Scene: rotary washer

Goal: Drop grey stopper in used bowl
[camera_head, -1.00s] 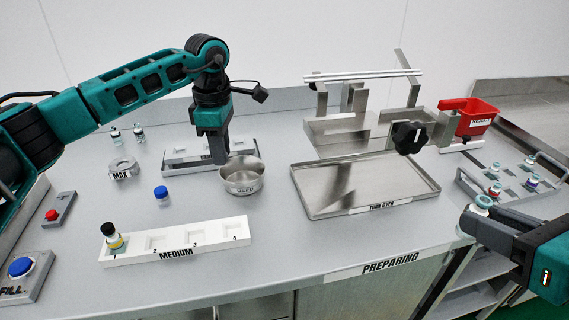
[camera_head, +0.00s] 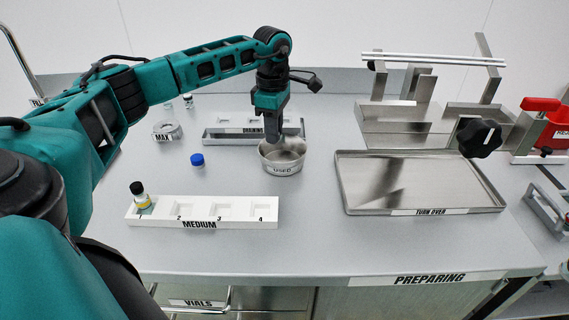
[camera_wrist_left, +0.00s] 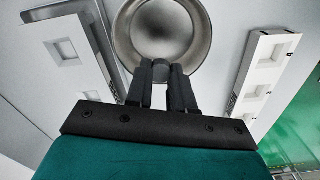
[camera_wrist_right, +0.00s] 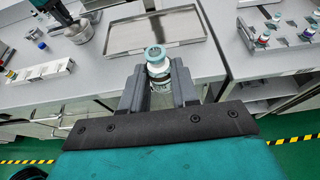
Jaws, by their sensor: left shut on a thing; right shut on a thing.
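The used bowl (camera_head: 283,166) is a round metal bowl labelled USED, standing on the bench in the head view. It also shows in the left wrist view (camera_wrist_left: 165,50), just past my fingertips. My left gripper (camera_head: 276,142) points down over the bowl's left rim; it is nearly closed in the left wrist view (camera_wrist_left: 162,72).
A white MEDIUM rack (camera_head: 203,213) holds one vial (camera_head: 141,197) in slot 1. A blue cap (camera_head: 197,160) stands left of the bowl, the draining rack (camera_head: 215,136) behind it. The TURN OVER tray (camera_head: 420,180) is to the right, near a black knob (camera_head: 479,138).

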